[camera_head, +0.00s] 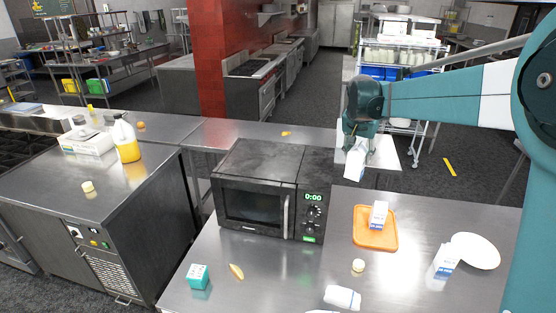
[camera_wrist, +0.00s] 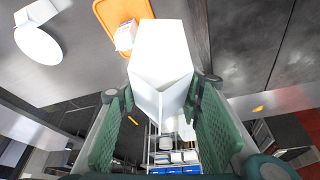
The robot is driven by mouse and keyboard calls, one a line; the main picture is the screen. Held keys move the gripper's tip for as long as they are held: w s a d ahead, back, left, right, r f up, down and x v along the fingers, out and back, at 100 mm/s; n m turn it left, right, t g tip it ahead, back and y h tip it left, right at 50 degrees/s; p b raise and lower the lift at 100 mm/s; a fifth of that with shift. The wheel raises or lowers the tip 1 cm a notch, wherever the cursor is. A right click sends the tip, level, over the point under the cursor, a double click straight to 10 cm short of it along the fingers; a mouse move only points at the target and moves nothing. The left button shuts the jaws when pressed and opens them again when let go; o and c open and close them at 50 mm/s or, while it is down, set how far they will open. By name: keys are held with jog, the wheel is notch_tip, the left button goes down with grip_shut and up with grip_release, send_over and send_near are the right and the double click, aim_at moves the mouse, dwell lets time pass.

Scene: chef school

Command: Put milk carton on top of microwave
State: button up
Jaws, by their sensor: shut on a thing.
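My gripper (camera_head: 359,148) is shut on a white carton (camera_head: 354,164), which hangs tilted below the fingers, above the counter's back edge and to the right of the microwave. In the wrist view the carton (camera_wrist: 162,55) fills the middle, between the two green fingers of my gripper (camera_wrist: 165,92). The microwave (camera_head: 262,165) is black, with a flat, bare top and a green 0:00 display. It also shows as a dark surface at the right of the wrist view (camera_wrist: 245,45). The carton's label is mostly hidden.
An orange tray (camera_head: 362,240) holds a second white and blue carton (camera_head: 378,215). Another carton (camera_head: 445,260) stands by a white plate (camera_head: 476,251). A teal box (camera_head: 198,276) and a rolled white cloth-like item (camera_head: 342,297) lie in front of the microwave.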

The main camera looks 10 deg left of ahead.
jog(key=a+r+n, duration=0.2)
jog(key=a+r, duration=0.2)
jog(key=a, duration=0.5)
jog(key=w+a+r+n+y, duration=0.1)
jog(key=a+r, duration=0.3)
jog(key=a, duration=0.5)
jog(key=shift+a+n, duration=0.4)
jog(key=shift+n, duration=0.2)
jog(key=shift+w, duration=0.1)
jog(key=shift+f+p, duration=0.3)
jog(key=shift+f, duration=2.6)
jog(key=shift+f, duration=0.1)
jog(key=shift+f, duration=1.95)
jog(key=shift+f, duration=0.1)
jog(key=o, duration=0.7)
jog(key=shift+f, duration=0.1)
jog(key=shift+c, duration=0.2)
jog(key=o, duration=0.5)
jog(key=shift+c, duration=0.2)
